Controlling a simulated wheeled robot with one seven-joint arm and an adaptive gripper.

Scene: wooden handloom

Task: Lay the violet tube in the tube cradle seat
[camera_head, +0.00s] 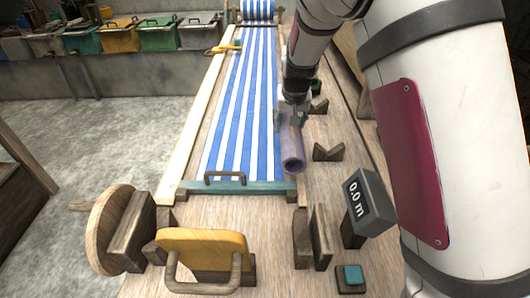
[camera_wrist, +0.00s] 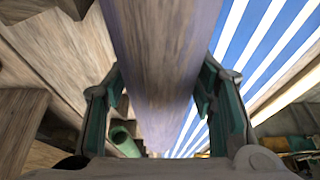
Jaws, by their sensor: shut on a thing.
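The violet tube (camera_head: 292,148) is held by my gripper (camera_head: 293,112) over the right side of the loom, by the edge of the striped cloth. Its open end points toward the front in the head view. In the wrist view the tube (camera_wrist: 165,50) fills the middle, with the fingers of my gripper (camera_wrist: 160,100) on both sides of it. The tube cradle shows as two notched wooden blocks, a near one (camera_head: 328,151) and a far one (camera_head: 320,106), to the right of the tube. The notches I can see look empty.
Blue-and-white striped cloth (camera_head: 240,100) lies left of the tube, with a teal bar (camera_head: 235,187) at its near end. A display block reading 0.0 m (camera_head: 368,203) stands at front right. A green tube (camera_wrist: 123,138) shows in the wrist view. Lidded bins (camera_head: 158,36) line the back left.

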